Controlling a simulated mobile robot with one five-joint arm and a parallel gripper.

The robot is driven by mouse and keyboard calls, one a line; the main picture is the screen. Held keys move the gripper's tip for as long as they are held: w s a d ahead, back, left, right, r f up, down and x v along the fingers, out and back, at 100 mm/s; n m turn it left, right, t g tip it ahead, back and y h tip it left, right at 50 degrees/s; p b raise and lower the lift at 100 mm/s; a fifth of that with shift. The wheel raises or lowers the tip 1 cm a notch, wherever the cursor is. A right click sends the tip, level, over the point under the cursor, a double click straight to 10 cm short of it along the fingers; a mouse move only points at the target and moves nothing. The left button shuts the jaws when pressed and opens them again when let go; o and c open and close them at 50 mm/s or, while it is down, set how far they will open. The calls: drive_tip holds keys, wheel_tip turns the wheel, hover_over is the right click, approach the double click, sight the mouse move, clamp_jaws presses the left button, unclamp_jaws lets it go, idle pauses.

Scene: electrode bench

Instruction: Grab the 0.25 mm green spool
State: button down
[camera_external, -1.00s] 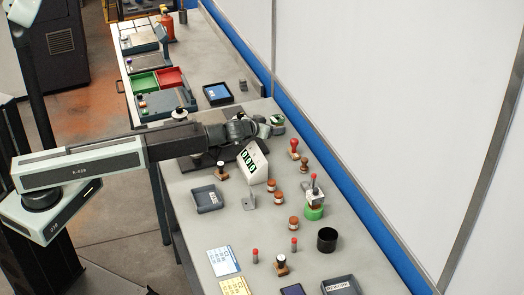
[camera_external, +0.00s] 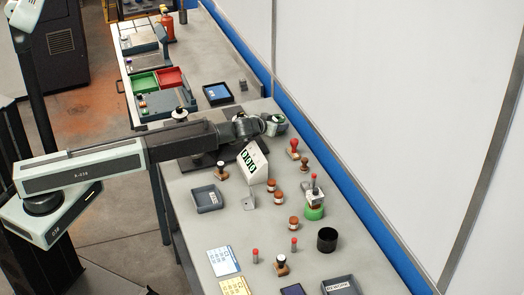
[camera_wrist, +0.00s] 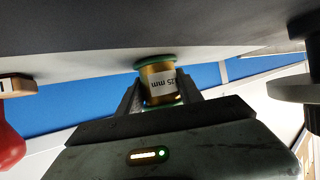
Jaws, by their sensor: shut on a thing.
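The green spool (camera_wrist: 158,82) has green flanges and gold wire. It carries a white label, seen upside down in the wrist view, on which "25 mm" can be read. My gripper (camera_wrist: 162,92) has one dark finger on each side of the spool and is shut on it. The spool's flange meets the grey surface at the top of the wrist view. In the external view my gripper (camera_external: 271,125) is at the far end of the near bench, by the blue strip. There the spool is small and mostly hidden by the gripper.
A white block with green markings (camera_external: 252,160) stands just in front of my arm. Red-topped stamps (camera_external: 294,147) and copper-coloured spools (camera_external: 278,197) stand to the right and nearer. A grey tray (camera_external: 206,199) lies left, and a black cup (camera_external: 327,240) stands nearer the front.

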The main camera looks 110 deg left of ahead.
sight(278, 118)
drive_tip(key=shift+r, duration=0.1)
wheel_tip(278, 118, up, 10)
drive_tip(key=p, duration=1)
drive_tip(key=shift+r, duration=0.1)
